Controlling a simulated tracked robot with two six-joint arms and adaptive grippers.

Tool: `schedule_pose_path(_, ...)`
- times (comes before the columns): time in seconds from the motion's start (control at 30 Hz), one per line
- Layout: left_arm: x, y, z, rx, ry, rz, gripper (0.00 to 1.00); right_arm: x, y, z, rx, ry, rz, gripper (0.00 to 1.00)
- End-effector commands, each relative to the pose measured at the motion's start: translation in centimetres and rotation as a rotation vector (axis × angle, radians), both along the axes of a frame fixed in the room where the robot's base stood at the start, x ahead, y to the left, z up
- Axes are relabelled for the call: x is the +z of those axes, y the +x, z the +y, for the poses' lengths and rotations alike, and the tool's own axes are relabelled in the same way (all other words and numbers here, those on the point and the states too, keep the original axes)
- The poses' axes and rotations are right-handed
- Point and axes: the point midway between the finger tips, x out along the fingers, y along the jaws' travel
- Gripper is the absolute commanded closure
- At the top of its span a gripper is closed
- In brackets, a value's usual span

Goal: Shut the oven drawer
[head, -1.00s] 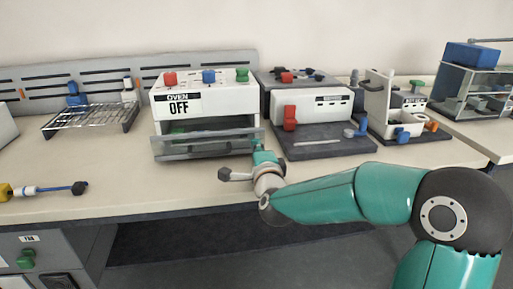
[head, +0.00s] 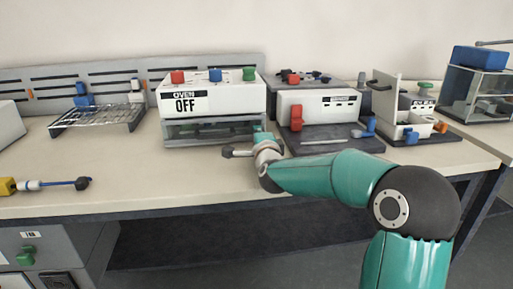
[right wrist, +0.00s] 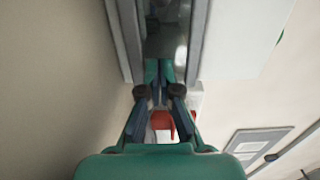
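The white oven (head: 212,98), labelled OFF, stands on the bench left of centre in the head view. Its glass-fronted drawer (head: 195,133) sits under the white housing and looks close to flush with it; any small gap is too fine to tell. My right gripper (head: 243,143) is at the right end of the drawer front. In the right wrist view my right gripper (right wrist: 159,72) has its fingertips together, against or very near the drawer front (right wrist: 167,32), with nothing seen between them. My left gripper is not in view.
A white device with a red lever (head: 296,118) stands on a dark base just right of the oven. A wire rack (head: 98,118) is to the left. A yellow-handled tool (head: 8,186) lies at the front left. The bench before the oven is clear.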

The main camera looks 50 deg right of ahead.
Motion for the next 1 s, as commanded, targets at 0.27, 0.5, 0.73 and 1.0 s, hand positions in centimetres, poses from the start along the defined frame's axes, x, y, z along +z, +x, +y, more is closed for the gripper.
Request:
schedule_pose_path(0.27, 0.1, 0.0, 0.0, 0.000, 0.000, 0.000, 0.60, 0.8, -0.1, -0.3, -0.009, -0.012, -0.014, 1.00)
schedule_pose_path(0.5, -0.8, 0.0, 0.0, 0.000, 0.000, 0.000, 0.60, 0.5, -1.2, 1.1, -0.004, -0.009, -0.014, 1.00)
schedule_pose_path(0.73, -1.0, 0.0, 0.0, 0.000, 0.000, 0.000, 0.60, 0.6, -4.2, 4.3, -0.001, -0.005, -0.008, 1.00)
schedule_pose_path(1.0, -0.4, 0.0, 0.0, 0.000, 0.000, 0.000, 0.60, 0.4, -8.4, 7.8, -0.001, -0.004, -0.006, 1.00)
